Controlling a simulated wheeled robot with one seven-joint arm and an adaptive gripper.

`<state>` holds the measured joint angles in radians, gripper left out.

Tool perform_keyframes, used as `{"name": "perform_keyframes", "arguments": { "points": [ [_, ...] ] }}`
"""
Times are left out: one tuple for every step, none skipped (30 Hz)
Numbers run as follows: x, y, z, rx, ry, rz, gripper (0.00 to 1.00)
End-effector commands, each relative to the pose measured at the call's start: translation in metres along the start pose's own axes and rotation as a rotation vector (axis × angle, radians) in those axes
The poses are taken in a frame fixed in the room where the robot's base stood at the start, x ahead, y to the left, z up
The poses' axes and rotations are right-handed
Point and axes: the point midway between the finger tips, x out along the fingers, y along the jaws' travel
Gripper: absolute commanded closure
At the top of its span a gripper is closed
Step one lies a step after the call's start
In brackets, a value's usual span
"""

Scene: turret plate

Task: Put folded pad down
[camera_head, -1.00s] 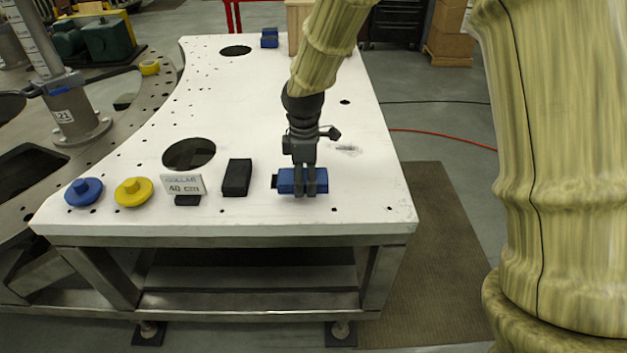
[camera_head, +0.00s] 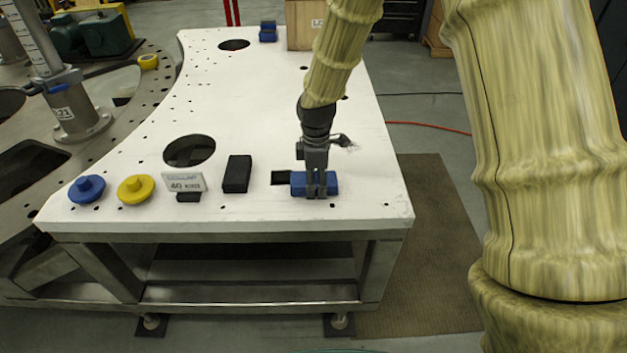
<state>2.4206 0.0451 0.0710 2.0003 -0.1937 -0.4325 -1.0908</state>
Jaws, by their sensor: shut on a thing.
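My gripper (camera_head: 316,194) is near the front right of the white plate (camera_head: 260,115), pointing down. It is shut on a blue block (camera_head: 299,184), which may be the folded pad; its fingers cover the middle of it. The block lies level at or just above the plate; I cannot tell whether it touches. A flat black patch (camera_head: 280,178) shows on the plate just left of the blue block. A black block (camera_head: 237,173) stands apart further left.
A small sign (camera_head: 184,182), a yellow knobbed disc (camera_head: 136,190) and a blue knobbed disc (camera_head: 87,189) stand along the front left. Behind them is a large round hole (camera_head: 189,150). A wooden box (camera_head: 300,25) and small blue blocks (camera_head: 268,32) are at the back. The plate's middle is clear.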

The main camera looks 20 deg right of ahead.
Motion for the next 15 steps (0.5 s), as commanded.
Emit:
{"name": "perform_keyframes", "arguments": {
  "points": [
    [0.000, 0.000, 0.000, 0.000, 0.000, 0.000, 0.76],
    [0.001, 0.000, 0.000, 0.000, 0.000, 0.000, 0.76],
    [0.001, 0.000, 0.000, 0.000, 0.000, -0.001, 0.76],
    [0.002, 0.000, 0.000, 0.000, 0.000, -0.001, 0.76],
    [0.003, 0.000, 0.000, 0.000, 0.000, -0.001, 0.76],
    [0.004, 0.000, 0.000, 0.000, 0.000, -0.001, 0.76],
    [0.005, 0.000, 0.000, 0.000, 0.000, -0.001, 0.76],
    [0.005, 0.000, 0.000, 0.000, 0.000, -0.001, 0.76],
    [0.007, 0.000, 0.000, 0.000, 0.000, -0.001, 0.76],
    [0.007, -0.001, 0.000, 0.000, 0.000, -0.002, 0.76],
    [0.008, -0.001, 0.000, 0.000, 0.000, -0.002, 0.76],
    [0.009, -0.001, 0.000, 0.000, 0.000, -0.003, 0.76],
    [0.011, -0.001, 0.000, -0.001, 0.000, -0.003, 0.76],
    [0.010, -0.001, 0.000, -0.001, 0.000, -0.003, 0.36],
    [0.011, -0.001, 0.000, -0.001, 0.000, -0.004, 0.29]
  ]
}}
